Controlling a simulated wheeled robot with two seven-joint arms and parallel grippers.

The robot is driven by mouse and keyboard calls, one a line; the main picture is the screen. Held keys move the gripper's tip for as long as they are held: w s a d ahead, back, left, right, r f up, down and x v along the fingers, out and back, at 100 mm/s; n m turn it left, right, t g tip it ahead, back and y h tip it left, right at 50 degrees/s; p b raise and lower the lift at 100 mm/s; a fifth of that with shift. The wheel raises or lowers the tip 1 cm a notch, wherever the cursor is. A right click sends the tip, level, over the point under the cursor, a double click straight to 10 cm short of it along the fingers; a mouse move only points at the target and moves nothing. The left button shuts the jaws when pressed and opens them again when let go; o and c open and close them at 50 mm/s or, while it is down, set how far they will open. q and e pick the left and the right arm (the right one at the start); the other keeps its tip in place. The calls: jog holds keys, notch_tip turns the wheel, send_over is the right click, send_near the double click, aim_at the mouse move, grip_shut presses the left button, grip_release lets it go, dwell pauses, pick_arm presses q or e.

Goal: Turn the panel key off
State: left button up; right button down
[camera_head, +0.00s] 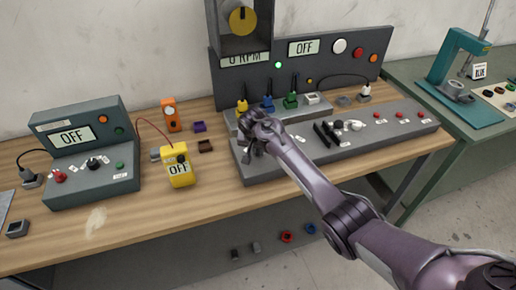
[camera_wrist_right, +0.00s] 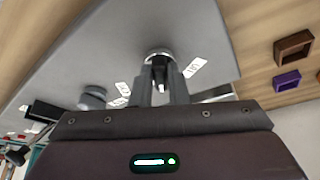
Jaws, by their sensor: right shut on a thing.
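The grey control console (camera_head: 350,145) stands on the wooden bench with a dark upright panel behind it. My right gripper (camera_head: 250,148) reaches down to the left end of the console. In the right wrist view my right gripper (camera_wrist_right: 160,88) is shut on the panel key (camera_wrist_right: 161,68), which sits in a round metal lock on the sloped face. A white label (camera_wrist_right: 195,67) lies beside the lock. The key's angle is hard to tell. My left gripper is not in view.
A second grey box (camera_head: 85,160) with an OFF display stands at the left. A yellow meter (camera_head: 177,166) and an orange device (camera_head: 170,115) stand between. Coloured plugs and several knobs crowd the console close to my right gripper. A teal press (camera_head: 455,80) stands on the right table.

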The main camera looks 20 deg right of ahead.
jog(key=n+p, duration=0.1)
jog(key=n+y+p, duration=0.1)
jog(key=shift+s+d+r+n, duration=0.1)
jog(key=shift+d+r+n, duration=0.05)
jog(key=shift+n, duration=0.15)
jog(key=n+p, duration=0.1)
jog(key=n+y+p, duration=0.1)
jog(key=n, duration=0.1)
jog(key=shift+d+n, duration=0.25)
jog(key=shift+n, duration=0.05)
jog(key=n+y, duration=0.1)
jog(key=n, duration=0.1)
jog(key=shift+d+n, duration=0.15)
jog(key=shift+n, duration=0.15)
jog(key=shift+d+n+y, duration=0.15)
jog(key=shift+n+y, duration=0.65)
jog(key=shift+n, duration=0.8)
jog(key=c, duration=1.4)
grip_release()
